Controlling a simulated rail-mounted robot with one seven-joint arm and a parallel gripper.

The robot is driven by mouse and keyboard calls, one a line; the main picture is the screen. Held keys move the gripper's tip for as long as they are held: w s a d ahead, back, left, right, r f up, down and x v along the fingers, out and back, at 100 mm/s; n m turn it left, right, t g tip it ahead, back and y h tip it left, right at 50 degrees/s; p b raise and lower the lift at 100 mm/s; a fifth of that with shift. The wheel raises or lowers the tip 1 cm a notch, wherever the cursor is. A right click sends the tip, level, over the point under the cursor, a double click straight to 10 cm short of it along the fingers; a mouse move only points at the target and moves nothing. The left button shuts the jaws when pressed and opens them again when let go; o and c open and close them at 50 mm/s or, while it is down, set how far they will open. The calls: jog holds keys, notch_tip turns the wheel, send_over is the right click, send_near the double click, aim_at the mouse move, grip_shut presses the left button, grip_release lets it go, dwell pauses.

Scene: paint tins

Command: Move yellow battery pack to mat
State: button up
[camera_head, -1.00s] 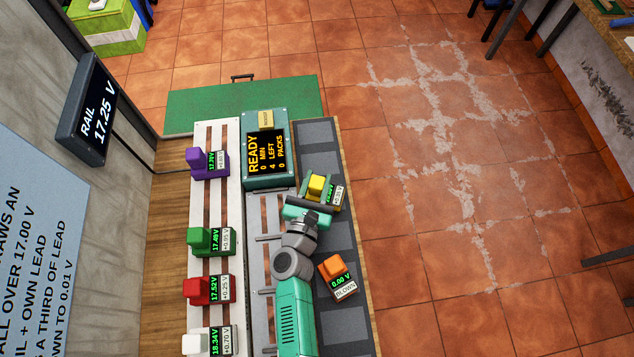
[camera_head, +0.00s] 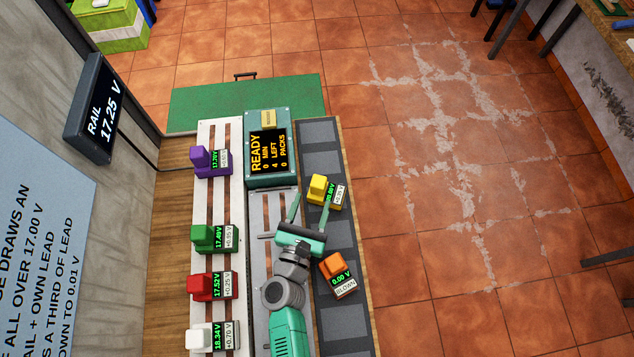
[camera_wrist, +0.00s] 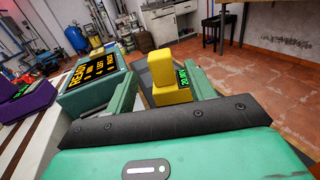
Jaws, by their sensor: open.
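The yellow battery pack (camera_head: 318,190) stands upright on the dark strip with grey square panels (camera_head: 318,133), which looks like the mat. A small green display and a white label show on its side. In the wrist view the pack (camera_wrist: 168,78) is beyond my gripper (camera_wrist: 165,88), in line with the gap between the fingers. My gripper (camera_head: 309,208) is open and empty. Its two green fingers point at the pack from the near side, and the right fingertip is close to it. I cannot tell whether they touch.
An orange pack (camera_head: 332,267) labelled BLOWN stands on the same strip, close to my gripper's right side. Purple (camera_head: 199,158), green (camera_head: 202,238), red (camera_head: 200,286) and white (camera_head: 199,337) packs stand on the pale rail rack. A READY display box (camera_head: 252,183) stands behind my gripper's left finger.

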jog(key=v, duration=0.5)
jog(key=shift+s, duration=0.1)
jog(key=w+a+r+n+t+y, duration=0.1)
jog(key=w+a+r+n+y, duration=0.2)
jog(key=r, duration=0.4)
jog(key=w+r+n+t, duration=0.2)
jog(key=w+r+n, duration=0.15)
jog(key=r, duration=0.45)
jog(key=w+a+r+n+t+y, duration=0.1)
jog(key=w+a+r+n+y, duration=0.1)
jog(key=r+n, duration=0.4)
notch_tip(320, 180, up, 20)
jog(key=n+t+y, duration=0.2)
jog(key=n+y, duration=0.3)
jog(key=n, duration=0.7)
jog(key=s+d+r+n+h, duration=0.2)
jog(key=s+d+r+n, duration=0.1)
jog(key=r, duration=0.4)
jog(key=s+d+r+n+t+h, duration=0.1)
jog(key=s+d+r+n+h, duration=0.1)
jog(key=r+n, duration=0.4)
jog(key=s+d+r+n+h, duration=0.2)
jog(key=s+d+r+n, duration=0.2)
jog(key=r, duration=0.4)
jog(key=shift+s+d+n, duration=0.35)
jog(key=shift+s+n, duration=0.2)
jog(key=shift+s, duration=0.1)
